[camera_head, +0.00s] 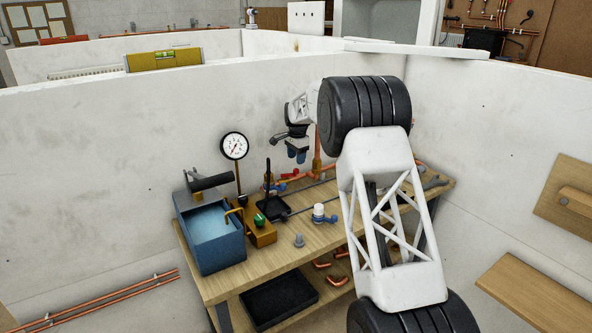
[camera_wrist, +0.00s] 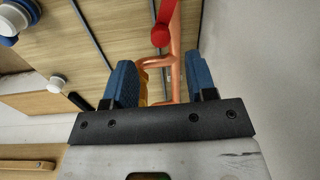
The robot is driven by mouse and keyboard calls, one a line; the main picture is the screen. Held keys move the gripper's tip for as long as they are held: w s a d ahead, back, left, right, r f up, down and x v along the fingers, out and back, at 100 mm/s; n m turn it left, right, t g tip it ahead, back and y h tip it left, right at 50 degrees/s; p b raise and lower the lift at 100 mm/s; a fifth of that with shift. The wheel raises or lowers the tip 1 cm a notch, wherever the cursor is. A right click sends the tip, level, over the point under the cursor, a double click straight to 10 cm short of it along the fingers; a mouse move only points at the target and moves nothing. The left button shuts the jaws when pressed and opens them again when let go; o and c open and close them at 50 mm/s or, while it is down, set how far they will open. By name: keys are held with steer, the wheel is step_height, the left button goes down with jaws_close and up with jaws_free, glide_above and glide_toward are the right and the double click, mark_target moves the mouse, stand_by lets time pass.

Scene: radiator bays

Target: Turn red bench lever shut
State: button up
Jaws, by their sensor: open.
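The red lever (camera_head: 290,174) shows as a small red piece at the back of the workbench, by the copper pipework. In the wrist view the red lever (camera_wrist: 160,36) has a rounded end and a stem running up out of frame. My gripper (camera_head: 297,153) hangs above and close to the lever, pointing down. In the wrist view my gripper (camera_wrist: 162,78) has its two blue fingers apart, with nothing held. The lever's rounded end lies just beyond the gap between the fingertips. Copper pipe (camera_wrist: 174,75) and a brass fitting show between the fingers. Whether a finger touches the pipe, I cannot tell.
On the wooden bench (camera_head: 275,254) stand a blue water tank (camera_head: 222,252), a pressure gauge (camera_head: 234,146) and a blue-and-white valve (camera_head: 322,214). A vertical copper pipe (camera_head: 317,148) rises close right of my gripper. White bay walls (camera_head: 90,170) enclose the bench behind and right.

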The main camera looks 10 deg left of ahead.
mark_target(296, 170)
steer(key=shift+w+a+f, duration=0.1)
steer(key=shift+f, duration=2.85)
steer(key=c, duration=0.9)
steer(key=shift+s+m, duration=0.2)
steer(key=shift+m, duration=0.1)
steer(key=shift+s+a+m+h, duration=0.1)
steer(key=shift+s+a+m, duration=0.15)
steer(key=shift+s+m, duration=1.3)
steer(key=shift+s+a+m+h, duration=0.1)
steer(key=shift+s+a+m, duration=0.15)
steer(key=shift+m, duration=2.45)
steer(key=shift+s+a+m+h, duration=0.15)
steer(key=shift+s+m, duration=0.8)
steer(key=shift+m, duration=1.2)
